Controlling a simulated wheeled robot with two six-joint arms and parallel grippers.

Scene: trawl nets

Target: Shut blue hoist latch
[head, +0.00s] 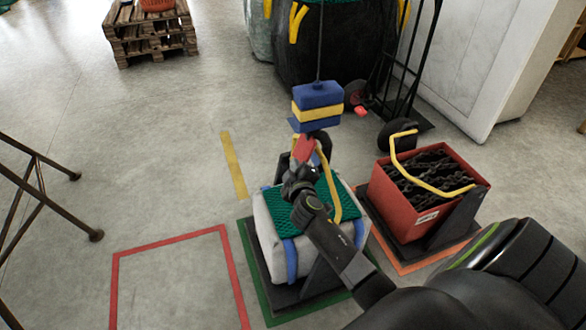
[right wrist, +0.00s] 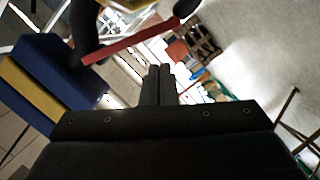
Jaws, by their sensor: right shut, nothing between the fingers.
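The blue hoist block (head: 317,96) with a yellow band hangs on a cable above a grey bale. It also shows at the left of the right wrist view (right wrist: 45,75). Below it is a dark hook (head: 322,140), partly hidden. A red latch bar (head: 303,148) slants down from the hook; in the right wrist view the red bar (right wrist: 140,41) sticks out from the dark hook part. My right gripper (head: 299,168) is just below the latch, shut and empty; its fingertips (right wrist: 158,68) are together and appear apart from the bar. My left gripper is out of view.
The grey bale (head: 268,225) has a green net top and a yellow strap (head: 331,185) rising toward the hook; whether it is hooked is unclear. A red crate of chain (head: 402,212) stands to the right. A red floor outline (head: 114,285) at left is empty.

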